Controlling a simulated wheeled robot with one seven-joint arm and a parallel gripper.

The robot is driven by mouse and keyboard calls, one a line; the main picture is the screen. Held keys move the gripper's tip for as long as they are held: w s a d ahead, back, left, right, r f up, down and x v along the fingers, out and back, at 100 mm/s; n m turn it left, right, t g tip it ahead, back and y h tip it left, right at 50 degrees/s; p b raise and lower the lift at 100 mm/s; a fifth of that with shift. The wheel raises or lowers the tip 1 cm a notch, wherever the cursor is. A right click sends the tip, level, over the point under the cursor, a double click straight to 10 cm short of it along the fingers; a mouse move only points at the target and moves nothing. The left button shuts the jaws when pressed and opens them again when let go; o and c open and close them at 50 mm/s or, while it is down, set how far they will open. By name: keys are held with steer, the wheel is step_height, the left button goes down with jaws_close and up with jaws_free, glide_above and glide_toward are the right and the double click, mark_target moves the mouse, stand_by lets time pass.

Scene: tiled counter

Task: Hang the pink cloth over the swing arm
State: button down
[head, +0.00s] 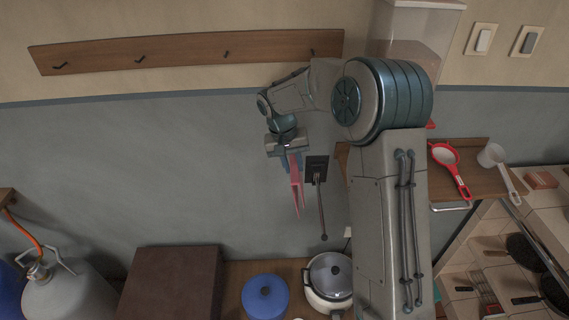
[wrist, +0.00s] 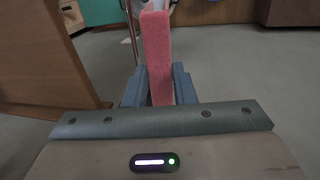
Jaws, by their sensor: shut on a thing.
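The pink cloth (head: 297,194) hangs down as a narrow strip from my gripper (head: 291,165) in the head view. The gripper is shut on its upper end. In the wrist view the cloth (wrist: 157,55) stands out between the blue fingers (wrist: 157,85). The swing arm (head: 320,212) is a thin rod with a knob at its end, running from a dark wall plate (head: 316,166). It lies just right of the cloth in the head view, and the two look apart. A thin metal rod (wrist: 132,28) shows left of the cloth in the wrist view, perhaps the swing arm.
A wooden shelf (head: 475,185) with a red strainer (head: 450,168) is to the right. A white cooker (head: 330,282) and a blue pot (head: 265,297) stand below. A hook rail (head: 190,50) is above. The wall left of my gripper is clear.

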steer(key=shift+d+p, duration=0.55)
steer(key=shift+d, duration=3.45)
steer(key=b, duration=0.4)
glide_above(320, 198)
steer(key=a+x, duration=0.1)
steer(key=x, duration=0.3)
steer(key=shift+a+f+b, duration=0.1)
steer(key=shift+f+b, duration=1.15)
steer(key=shift+f, duration=0.65)
steer(key=shift+a+f+b, duration=0.15)
steer(key=shift+f+b, duration=1.1)
steer(key=shift+f, duration=0.6)
steer(key=shift+w, duration=0.1)
steer(key=c, duration=1.1)
jaws_free()
steer(key=shift+r, duration=0.1)
